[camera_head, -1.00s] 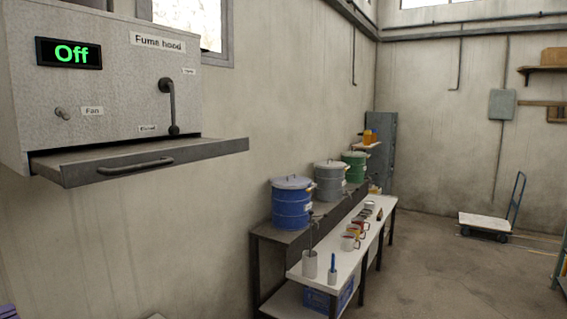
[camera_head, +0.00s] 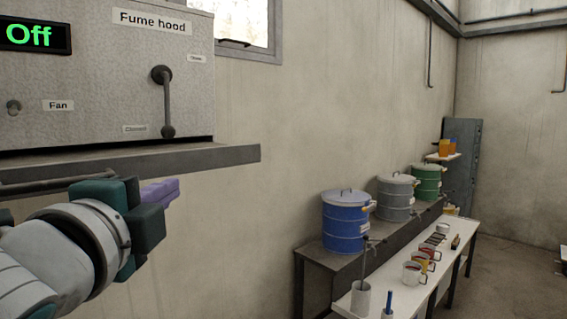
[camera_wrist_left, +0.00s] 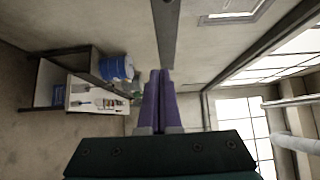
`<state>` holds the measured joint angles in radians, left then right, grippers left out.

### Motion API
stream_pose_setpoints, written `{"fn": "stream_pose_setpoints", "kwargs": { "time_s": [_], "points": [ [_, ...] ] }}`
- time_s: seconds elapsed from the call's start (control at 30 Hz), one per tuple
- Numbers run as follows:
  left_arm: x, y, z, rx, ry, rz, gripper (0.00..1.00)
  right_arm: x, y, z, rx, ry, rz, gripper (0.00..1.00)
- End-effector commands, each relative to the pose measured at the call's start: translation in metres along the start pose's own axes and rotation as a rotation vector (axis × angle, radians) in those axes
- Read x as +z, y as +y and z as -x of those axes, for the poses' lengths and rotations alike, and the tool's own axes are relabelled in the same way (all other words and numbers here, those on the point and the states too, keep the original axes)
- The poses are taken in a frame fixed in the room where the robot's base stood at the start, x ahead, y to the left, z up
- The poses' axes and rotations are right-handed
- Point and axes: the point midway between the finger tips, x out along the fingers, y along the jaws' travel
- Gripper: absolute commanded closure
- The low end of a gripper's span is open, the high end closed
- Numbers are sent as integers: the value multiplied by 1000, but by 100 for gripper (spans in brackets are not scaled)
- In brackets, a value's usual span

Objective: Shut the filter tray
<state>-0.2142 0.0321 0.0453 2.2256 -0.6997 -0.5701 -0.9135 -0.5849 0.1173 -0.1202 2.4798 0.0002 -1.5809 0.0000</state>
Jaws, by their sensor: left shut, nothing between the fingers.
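The filter tray (camera_head: 200,158) sticks out from under the grey fume hood (camera_head: 100,90). It is pulled out, and its front bar handle (camera_head: 50,186) shows at the left. My left gripper (camera_head: 172,188) is in front of and just below the tray's front edge, with its purple fingers together and empty. I cannot tell whether it touches the tray. In the left wrist view the shut purple fingers (camera_wrist_left: 159,100) point toward a grey bar (camera_wrist_left: 165,35), which looks like the tray's edge. My right gripper is not in view.
The hood's display (camera_head: 33,36) reads "Off", and a lever (camera_head: 167,105) hangs down on its front. Below right, a blue drum (camera_head: 346,222), a grey drum (camera_head: 394,197) and a green drum (camera_head: 428,182) stand on a dark bench. A white table (camera_head: 415,285) holds several mugs.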

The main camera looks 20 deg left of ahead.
Motion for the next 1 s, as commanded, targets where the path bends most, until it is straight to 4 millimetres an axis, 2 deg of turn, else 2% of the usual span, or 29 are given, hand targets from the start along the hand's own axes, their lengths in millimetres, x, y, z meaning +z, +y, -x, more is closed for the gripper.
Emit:
{"fn": "stream_pose_setpoints", "kwargs": {
  "time_s": [0.03, 0.2, 0.4, 0.6, 1.0],
  "points": [
    [0, -5, -11, 0, -1, 0, 100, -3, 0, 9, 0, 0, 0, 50],
    [0, -4, -43, 1, -1, 2, 100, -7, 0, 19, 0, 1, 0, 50],
    [20, -3, -64, 2, -1, 1, 100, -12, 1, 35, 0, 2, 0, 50],
    [28, 0, -71, 2, 0, 2, 100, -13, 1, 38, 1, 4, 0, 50],
    [30, 1, -73, 1, 0, 1, 100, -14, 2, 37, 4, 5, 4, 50]
  ]
}}
